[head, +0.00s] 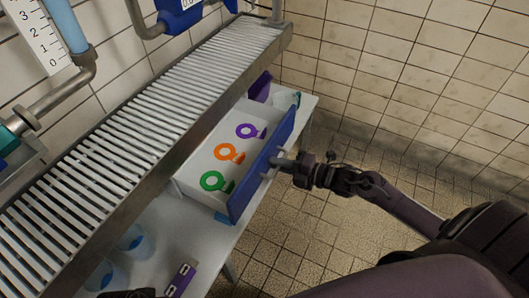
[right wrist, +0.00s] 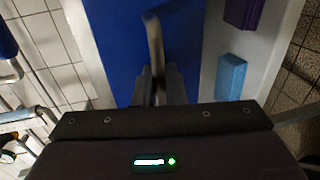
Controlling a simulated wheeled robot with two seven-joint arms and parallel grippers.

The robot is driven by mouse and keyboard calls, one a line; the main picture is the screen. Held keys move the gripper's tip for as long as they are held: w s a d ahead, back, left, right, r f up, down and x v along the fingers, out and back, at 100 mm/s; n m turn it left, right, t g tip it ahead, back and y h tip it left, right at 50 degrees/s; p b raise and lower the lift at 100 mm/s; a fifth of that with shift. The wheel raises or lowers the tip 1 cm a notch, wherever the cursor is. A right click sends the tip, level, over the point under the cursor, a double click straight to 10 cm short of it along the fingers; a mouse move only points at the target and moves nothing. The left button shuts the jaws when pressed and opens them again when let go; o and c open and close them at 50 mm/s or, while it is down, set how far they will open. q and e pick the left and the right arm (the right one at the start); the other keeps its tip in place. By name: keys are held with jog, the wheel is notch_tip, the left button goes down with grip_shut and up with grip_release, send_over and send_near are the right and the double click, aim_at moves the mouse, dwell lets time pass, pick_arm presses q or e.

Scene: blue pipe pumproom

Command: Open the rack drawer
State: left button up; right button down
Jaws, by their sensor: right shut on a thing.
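The rack drawer (head: 228,204) has a white inside and a blue front (head: 262,165). In the head view it stands pulled out from under the slatted metal rack, with its inside exposed. A green ring piece (head: 213,181), an orange one (head: 226,152) and a purple one (head: 248,131) lie in it. My right gripper (head: 281,162) is shut on the drawer's metal handle (right wrist: 153,45). In the right wrist view the handle runs up from between the fingers (right wrist: 160,88) against the blue front.
The slatted metal rack (head: 150,90) runs above a white table (head: 185,235). On the table are clear blue cups (head: 132,238) and a purple block (head: 180,279). Purple and blue blocks also show in the right wrist view (right wrist: 231,77). Tiled floor (head: 345,200) is free to the right.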

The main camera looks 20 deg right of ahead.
pick_arm(q)
jog(key=shift+a+f+p, duration=0.3)
jog(key=shift+a+f, duration=0.05)
jog(key=shift+f, duration=0.3)
pick_arm(e)
jog(key=shift+f+v, duration=0.1)
jog(key=shift+v, duration=0.5)
jog(key=shift+f+v, duration=0.15)
jog(key=shift+v, duration=0.5)
jog(key=c, duration=1.9)
grip_release()
